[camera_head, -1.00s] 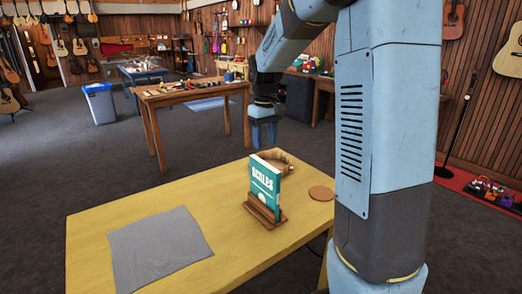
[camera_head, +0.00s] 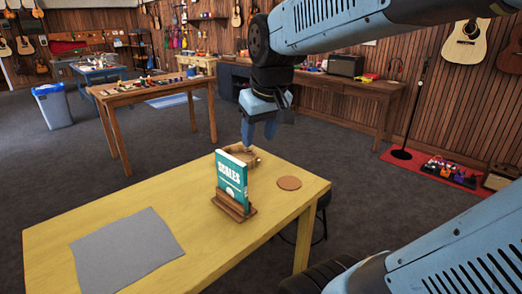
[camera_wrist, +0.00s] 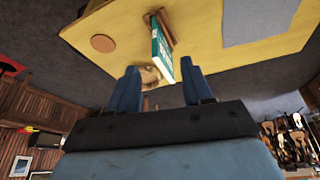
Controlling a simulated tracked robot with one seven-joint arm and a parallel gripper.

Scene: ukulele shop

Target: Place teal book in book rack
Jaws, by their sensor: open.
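The teal book (camera_head: 232,176), with white lettering on its cover, stands upright in the small wooden book rack (camera_head: 233,207) on the yellow table. My gripper (camera_head: 260,135) is open and empty, above and behind the book near the table's far edge, apart from it. In the wrist view the book (camera_wrist: 161,50) stands in the rack (camera_wrist: 166,26) beyond my open fingers (camera_wrist: 158,90).
The yellow table (camera_head: 80,226) also holds a grey cloth (camera_head: 125,248), a round brown coaster (camera_head: 289,183) and a tan wooden object (camera_head: 240,156) behind the book. A brown workbench (camera_head: 150,92) stands farther back.

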